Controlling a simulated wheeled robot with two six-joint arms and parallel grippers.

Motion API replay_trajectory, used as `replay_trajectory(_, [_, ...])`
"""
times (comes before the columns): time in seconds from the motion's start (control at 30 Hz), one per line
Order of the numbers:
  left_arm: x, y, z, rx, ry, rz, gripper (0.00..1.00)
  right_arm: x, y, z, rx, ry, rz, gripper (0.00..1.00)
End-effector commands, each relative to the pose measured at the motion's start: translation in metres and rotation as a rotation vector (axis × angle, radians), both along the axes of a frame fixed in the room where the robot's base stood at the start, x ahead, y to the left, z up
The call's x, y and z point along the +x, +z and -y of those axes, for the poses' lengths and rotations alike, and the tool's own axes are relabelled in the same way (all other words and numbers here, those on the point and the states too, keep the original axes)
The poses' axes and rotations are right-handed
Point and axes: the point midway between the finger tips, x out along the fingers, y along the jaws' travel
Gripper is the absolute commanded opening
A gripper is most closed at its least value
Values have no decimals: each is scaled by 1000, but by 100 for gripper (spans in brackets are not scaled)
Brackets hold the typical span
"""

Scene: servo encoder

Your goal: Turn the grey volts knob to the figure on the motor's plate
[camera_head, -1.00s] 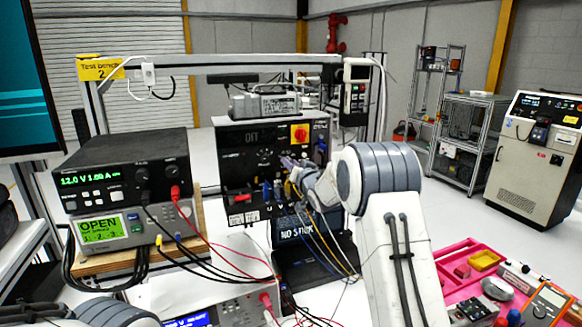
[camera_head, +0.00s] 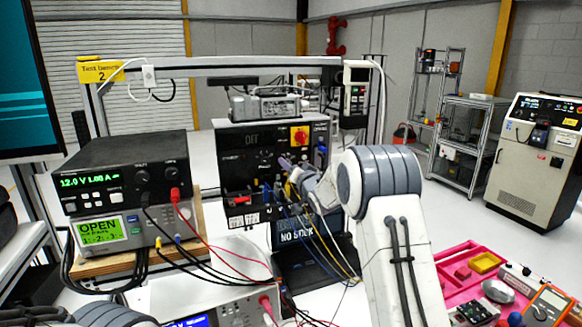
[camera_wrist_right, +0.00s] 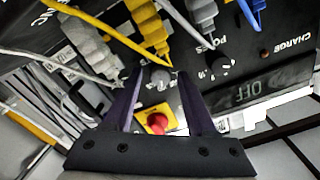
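The black test unit (camera_head: 238,172) stands mid-bench, its dark display reading OFF. In the right wrist view its panel appears upside down, and a small grey knob (camera_wrist_right: 159,76) sits between my fingertips, probably the volts knob; its label is not readable. My right gripper (camera_wrist_right: 160,72) is open around this knob, with small gaps appearing at both sides; contact is unclear. In the head view the right gripper (camera_head: 287,164) is at the panel and hides the knob. A grey motor-like block (camera_head: 265,106) lies on the unit; its pale plate is too small to read. My left gripper is out of view.
A red-and-yellow switch (camera_wrist_right: 154,119) and a dark poles knob (camera_wrist_right: 218,65) are near the fingers. Yellow, grey and blue plugs with leads crowd the panel. A power supply (camera_head: 120,170) stands left; a pink tray (camera_head: 450,262) lies right.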

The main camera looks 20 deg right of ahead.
Motion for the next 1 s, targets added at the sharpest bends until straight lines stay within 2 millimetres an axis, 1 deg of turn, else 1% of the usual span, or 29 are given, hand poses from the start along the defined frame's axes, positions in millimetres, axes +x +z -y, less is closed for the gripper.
replay_trajectory(0.3, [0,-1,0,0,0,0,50,0,1,0,-1,0,4,61])
replay_trajectory(0.43, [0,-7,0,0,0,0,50,-9,0,1,-1,0,4,61])
replay_trajectory(0.57, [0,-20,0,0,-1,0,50,-31,-2,1,-1,-1,4,61])
replay_trajectory(0.7, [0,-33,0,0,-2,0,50,-60,-2,2,-1,-1,5,61])
replay_trajectory(0.8, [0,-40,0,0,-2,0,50,-78,-2,3,-1,-2,5,61])
replay_trajectory(0.9, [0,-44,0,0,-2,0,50,-92,0,3,-2,0,5,61])
replay_trajectory(1.0, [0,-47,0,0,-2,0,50,-101,0,4,-1,-1,4,61])
